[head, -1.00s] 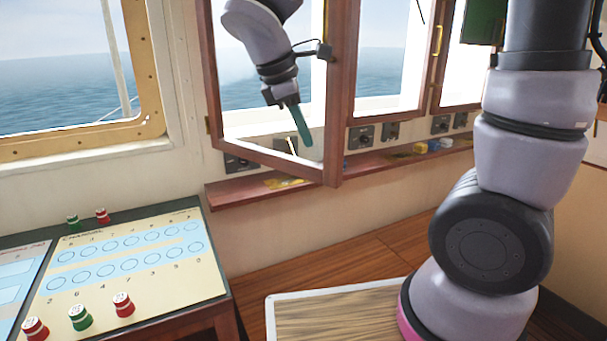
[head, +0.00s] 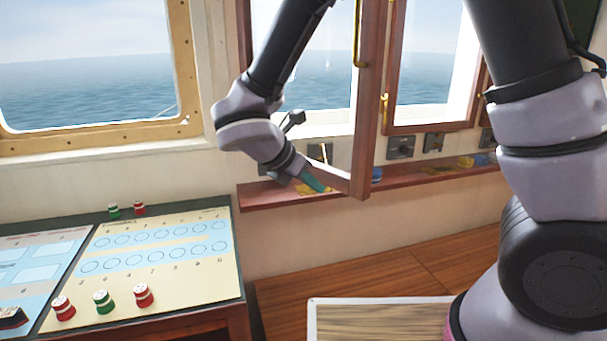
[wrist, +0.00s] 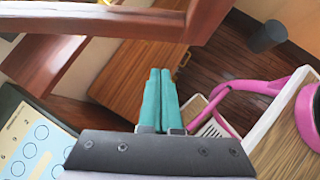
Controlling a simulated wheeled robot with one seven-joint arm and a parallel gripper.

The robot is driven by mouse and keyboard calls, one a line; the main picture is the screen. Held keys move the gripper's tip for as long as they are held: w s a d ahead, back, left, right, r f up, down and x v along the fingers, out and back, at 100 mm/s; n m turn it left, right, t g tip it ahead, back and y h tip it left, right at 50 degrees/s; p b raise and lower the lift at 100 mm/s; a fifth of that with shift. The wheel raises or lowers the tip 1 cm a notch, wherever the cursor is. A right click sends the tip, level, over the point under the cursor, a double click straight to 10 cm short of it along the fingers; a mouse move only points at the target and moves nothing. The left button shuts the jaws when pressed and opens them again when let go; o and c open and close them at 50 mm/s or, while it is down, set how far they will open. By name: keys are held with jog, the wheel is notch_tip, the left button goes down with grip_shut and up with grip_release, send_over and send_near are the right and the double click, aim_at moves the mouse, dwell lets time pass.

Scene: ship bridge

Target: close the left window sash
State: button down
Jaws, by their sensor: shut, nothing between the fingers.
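The left window sash (head: 366,110) is a reddish-brown wooden frame. It stands swung out into the room, its lower rail slanting up and left from the free corner. A brass handle (head: 357,35) is on its free stile. My gripper (head: 314,181) is shut and empty, its teal fingers low beside the lower rail; the head view does not settle whether they touch it. In the wrist view my shut teal fingers (wrist: 160,75) point down past a wooden sash member (wrist: 110,20) that crosses the top.
A wooden ledge (head: 270,194) with small items runs below the windows. A second sash (head: 432,127) is to the right. A console (head: 170,262) with red and green pieces stands at left. A white-edged wooden-topped surface (head: 380,325) is at front.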

aim_at(338, 189)
jog(key=shift+w+d+f, duration=0.25)
jog(key=shift+w+d, duration=0.4)
jog(key=shift+w+d+f, duration=0.25)
jog(key=shift+w+d, duration=0.35)
jog(key=shift+d, duration=0.05)
jog(key=shift+w+d+f, duration=0.25)
jog(key=shift+w+d, duration=0.4)
jog(key=shift+w+d, duration=0.1)
